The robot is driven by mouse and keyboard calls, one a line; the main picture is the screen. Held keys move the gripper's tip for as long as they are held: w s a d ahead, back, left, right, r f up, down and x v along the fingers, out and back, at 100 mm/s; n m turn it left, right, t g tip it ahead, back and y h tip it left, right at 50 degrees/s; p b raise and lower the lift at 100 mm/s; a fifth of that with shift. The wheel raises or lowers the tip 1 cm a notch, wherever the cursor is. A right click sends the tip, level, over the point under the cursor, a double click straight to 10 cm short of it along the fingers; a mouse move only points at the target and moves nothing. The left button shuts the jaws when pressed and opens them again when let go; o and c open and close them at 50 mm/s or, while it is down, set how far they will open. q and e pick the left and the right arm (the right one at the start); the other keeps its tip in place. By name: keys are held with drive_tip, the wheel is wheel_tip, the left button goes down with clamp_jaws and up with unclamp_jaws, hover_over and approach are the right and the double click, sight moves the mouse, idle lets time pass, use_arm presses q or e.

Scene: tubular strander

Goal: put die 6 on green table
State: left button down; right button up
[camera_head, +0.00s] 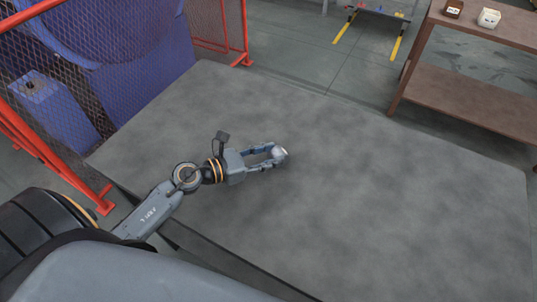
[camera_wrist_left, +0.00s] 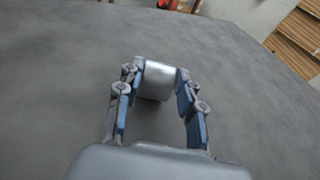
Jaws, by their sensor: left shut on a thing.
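My left gripper (camera_head: 277,155) is shut on a small silvery metal piece, likely the die (camera_head: 279,152). In the left wrist view the piece (camera_wrist_left: 156,80) sits between the two blue-grey fingertips (camera_wrist_left: 157,86), a plain rounded block with a shiny face. No number can be read on it. The gripper is over the large grey surface; the gap below it cannot be judged. My right gripper is in neither view. No green table can be made out in either view.
A broad bare grey platform (camera_head: 400,210) fills the middle. A red-framed mesh fence (camera_head: 110,60) with blue machinery stands at the left.

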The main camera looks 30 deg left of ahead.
use_arm(q)
drive_tip(key=shift+r, duration=0.1)
drive_tip(key=c, duration=1.3)
unclamp_jaws()
drive_tip(key=shift+f, duration=0.3)
drive_tip(key=o, duration=0.5)
drive_tip(key=shift+c, duration=0.2)
drive_tip(key=shift+r, duration=0.1)
